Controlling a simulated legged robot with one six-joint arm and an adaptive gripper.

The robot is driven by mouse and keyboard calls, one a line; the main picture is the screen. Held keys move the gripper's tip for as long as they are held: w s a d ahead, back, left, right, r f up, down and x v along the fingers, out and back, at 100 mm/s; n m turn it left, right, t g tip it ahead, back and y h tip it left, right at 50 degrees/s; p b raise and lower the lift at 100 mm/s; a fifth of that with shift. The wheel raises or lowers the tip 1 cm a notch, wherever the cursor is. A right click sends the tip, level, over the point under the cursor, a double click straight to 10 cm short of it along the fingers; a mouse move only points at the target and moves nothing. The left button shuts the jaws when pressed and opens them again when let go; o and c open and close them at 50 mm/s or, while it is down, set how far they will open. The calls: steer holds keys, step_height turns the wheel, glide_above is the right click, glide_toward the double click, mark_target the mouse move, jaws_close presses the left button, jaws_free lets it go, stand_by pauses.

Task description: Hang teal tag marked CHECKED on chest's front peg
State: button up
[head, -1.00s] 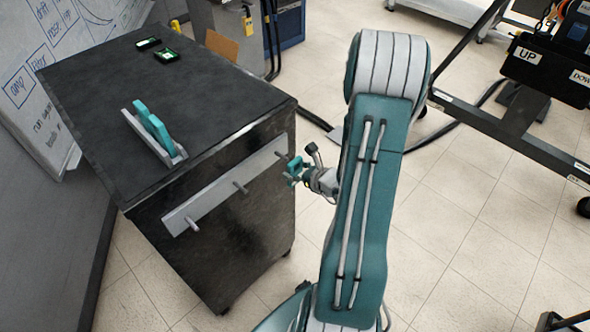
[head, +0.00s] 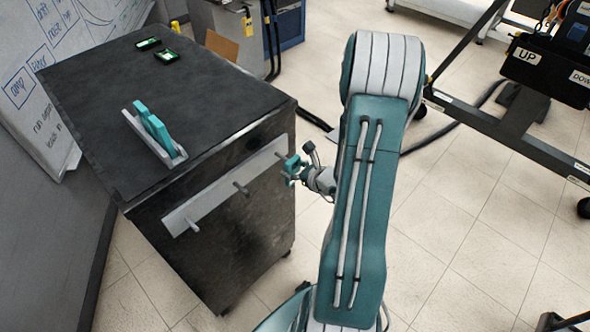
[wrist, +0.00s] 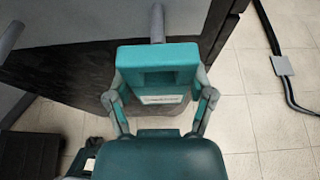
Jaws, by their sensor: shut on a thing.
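The teal tag (wrist: 157,65) is in my gripper (wrist: 160,92), held between its two fingers in the wrist view. It has a rectangular opening and a pale label strip whose writing is too small to read. A grey peg (wrist: 157,22) stands just beyond the tag's far edge; I cannot tell whether they touch. In the head view my gripper (head: 292,170) is at the right end of the pale peg rail (head: 213,196) on the black chest's front (head: 240,240). The middle peg (head: 240,188) and left peg (head: 192,224) are bare.
Other teal tags (head: 152,128) stand in a grey holder (head: 172,158) on the chest top. Two small green-and-black items (head: 167,55) lie at its back. A whiteboard (head: 40,85) is at left. A dark wheeled frame (head: 520,120) stands at right.

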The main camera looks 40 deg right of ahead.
mark_target(276, 159)
steer(key=shift+w+a, duration=0.2)
steer(key=shift+w, duration=2.05)
steer(key=shift+f, duration=0.3)
steer(key=o, duration=0.9)
steer(key=shift+v, duration=3.55)
